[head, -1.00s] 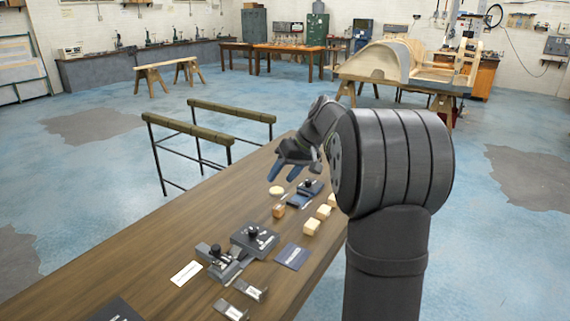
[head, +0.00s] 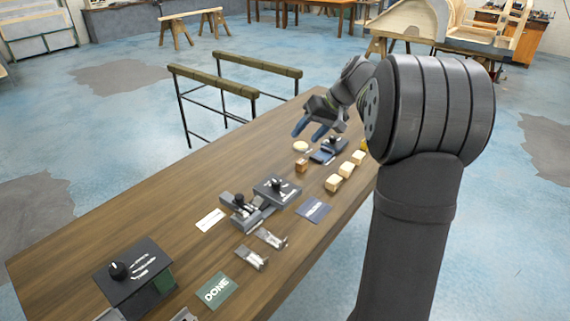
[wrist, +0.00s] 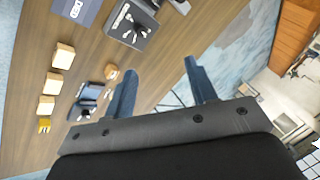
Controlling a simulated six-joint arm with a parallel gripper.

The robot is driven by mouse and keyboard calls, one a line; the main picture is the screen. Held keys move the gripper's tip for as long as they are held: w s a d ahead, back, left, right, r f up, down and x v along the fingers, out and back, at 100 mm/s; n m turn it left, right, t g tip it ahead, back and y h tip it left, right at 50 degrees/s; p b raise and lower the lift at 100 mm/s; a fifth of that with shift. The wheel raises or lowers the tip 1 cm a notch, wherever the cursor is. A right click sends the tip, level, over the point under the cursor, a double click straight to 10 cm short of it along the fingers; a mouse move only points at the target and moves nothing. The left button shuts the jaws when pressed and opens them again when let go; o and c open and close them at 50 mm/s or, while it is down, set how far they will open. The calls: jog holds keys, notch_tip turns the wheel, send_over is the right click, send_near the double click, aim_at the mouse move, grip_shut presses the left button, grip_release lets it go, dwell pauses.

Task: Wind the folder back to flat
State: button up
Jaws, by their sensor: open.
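No thing is plainly marked as the folder, and I cannot tell for sure which device it is. A small dark blue device with a black knob (head: 329,151) sits at the far end of the bench; it also shows in the wrist view (wrist: 86,101). Mid-bench are a grey device with a lever knob (head: 240,212) and, beside it, a dark dial box with white markings (head: 282,190). My gripper (head: 309,131) is open and empty, above the far end of the bench near the blue device. Its two blue fingers (wrist: 160,85) are apart in the wrist view.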

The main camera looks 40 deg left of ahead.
notch_tip(320, 180, down, 10)
jog(key=f+m+g+y, duration=0.15)
jog(key=m+y, duration=0.25)
jog(key=m, duration=0.9)
jog(key=m+t+y, duration=0.2)
jog(key=m+y, duration=0.1)
jog(key=m, duration=1.1)
send_near(279, 182)
jog(key=shift+m, duration=0.3)
jog(key=x, duration=1.1)
jog(key=shift+s+a, duration=0.1)
jog(key=shift+a, duration=0.05)
jog(key=shift+g, duration=0.25)
jog(key=c, duration=1)
jog(key=shift+n+g, duration=0.8)
